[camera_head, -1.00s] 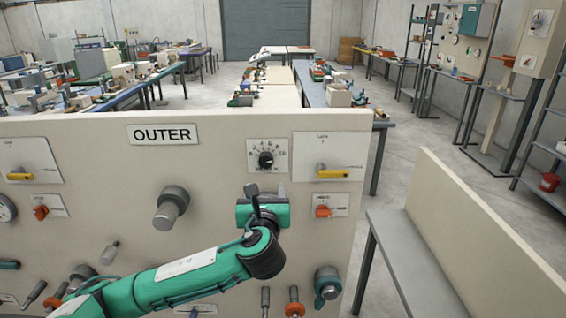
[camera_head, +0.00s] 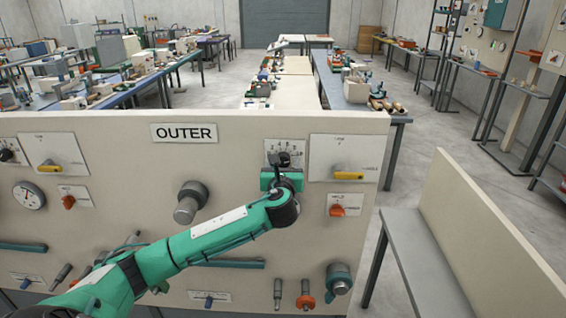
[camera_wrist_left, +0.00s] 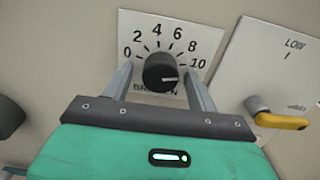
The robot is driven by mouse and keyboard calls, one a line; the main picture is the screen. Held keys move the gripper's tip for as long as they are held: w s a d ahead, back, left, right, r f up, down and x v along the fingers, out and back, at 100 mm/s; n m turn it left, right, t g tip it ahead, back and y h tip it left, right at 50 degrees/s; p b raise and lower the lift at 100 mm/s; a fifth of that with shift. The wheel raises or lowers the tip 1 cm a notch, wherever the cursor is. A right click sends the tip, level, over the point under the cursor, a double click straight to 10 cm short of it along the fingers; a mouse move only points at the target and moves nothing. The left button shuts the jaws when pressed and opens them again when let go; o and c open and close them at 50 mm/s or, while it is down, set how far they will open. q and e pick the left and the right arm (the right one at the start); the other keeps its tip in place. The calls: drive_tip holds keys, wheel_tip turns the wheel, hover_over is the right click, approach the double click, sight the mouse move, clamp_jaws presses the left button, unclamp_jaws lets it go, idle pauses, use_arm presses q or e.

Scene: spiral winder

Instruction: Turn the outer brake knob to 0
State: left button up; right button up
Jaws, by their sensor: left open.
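The outer brake knob (camera_wrist_left: 160,72) is a black round knob on a white dial plate (camera_wrist_left: 139,26) marked 0 to 10. Its white pointer line lies toward the right, near the 10 side. In the head view the knob (camera_head: 284,159) is on the panel right of the OUTER label (camera_head: 184,133), partly covered by my gripper. My left gripper (camera_wrist_left: 157,78) is open, with one finger on each side of the knob; I cannot tell whether they touch it. It also shows in the head view (camera_head: 282,172). My right gripper is not in view.
A yellow-handled switch (camera_wrist_left: 280,121) sits close to the right of the gripper. A large grey knob (camera_head: 190,203) is on the panel (camera_head: 120,250) left of the arm, and an orange knob (camera_head: 337,210) is to the lower right. A grey bench (camera_head: 415,245) stands at the right.

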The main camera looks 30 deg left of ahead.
use_arm(q)
drive_tip(key=shift+c, duration=0.2)
drive_tip(key=c, duration=1)
drive_tip(key=shift+o, duration=0.2)
